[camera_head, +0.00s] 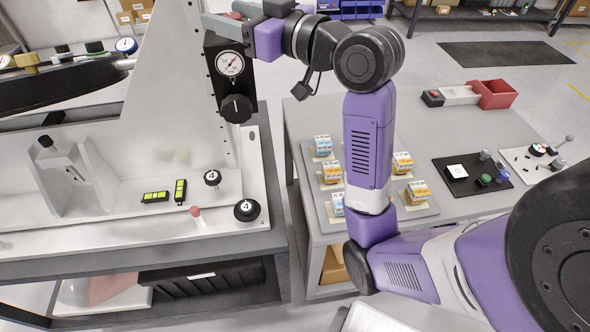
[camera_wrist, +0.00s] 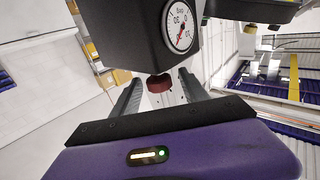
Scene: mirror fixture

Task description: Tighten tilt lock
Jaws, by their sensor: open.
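A dark red knob (camera_wrist: 159,83) sticks out of a black box with a dial gauge (camera_wrist: 180,28) in the wrist view. In the head view this black box (camera_head: 212,78) is mounted on a tall pale plate, with a ribbed black knob (camera_head: 236,108) below its dial. The red knob shows small at the box's top (camera_head: 232,15). My gripper (camera_wrist: 161,88) is open, one grey finger on each side of the red knob. I cannot tell whether either finger touches it. In the head view my gripper (camera_head: 230,18) is at the box's top. No label identifies the tilt lock.
The fixture's pale base (camera_head: 110,225) carries black ball knobs marked 4 (camera_head: 247,210), a red-tipped pin (camera_head: 196,213) and two small yellow-black levels (camera_head: 180,191). A dark oval part (camera_head: 60,88) hangs at left. A grey table (camera_head: 430,120) with small boxes and control panels stands right.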

